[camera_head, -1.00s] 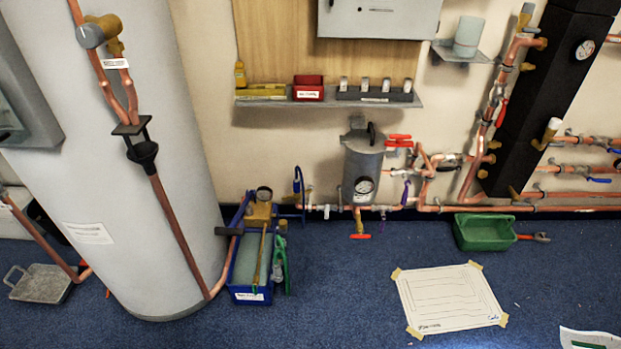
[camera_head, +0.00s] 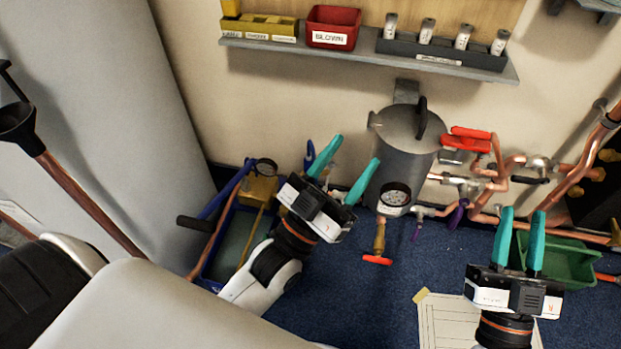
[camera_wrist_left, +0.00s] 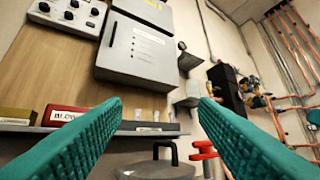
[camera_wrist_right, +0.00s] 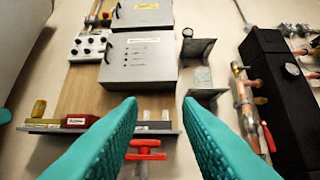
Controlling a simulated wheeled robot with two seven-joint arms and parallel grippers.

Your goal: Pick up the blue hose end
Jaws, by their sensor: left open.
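A blue piece that looks like the hose end (camera_head: 309,152) stands by the wall at the left of the grey canister in the head view. My left gripper's body and fingers hide what lies below it. My left gripper (camera_head: 353,156) is open and empty, its teal fingers pointing up in front of the canister, to the right of the blue piece. My right gripper (camera_head: 522,214) is open and empty in front of the green tray at the right. I cannot make out the blue hose end in either wrist view.
The grey canister (camera_head: 405,150) with a gauge stands behind my left gripper. A shelf (camera_head: 290,48) with a red bin (camera_head: 333,26) is above. Copper pipes with red valve handles (camera_head: 468,140) and a green tray (camera_head: 570,262) are right.

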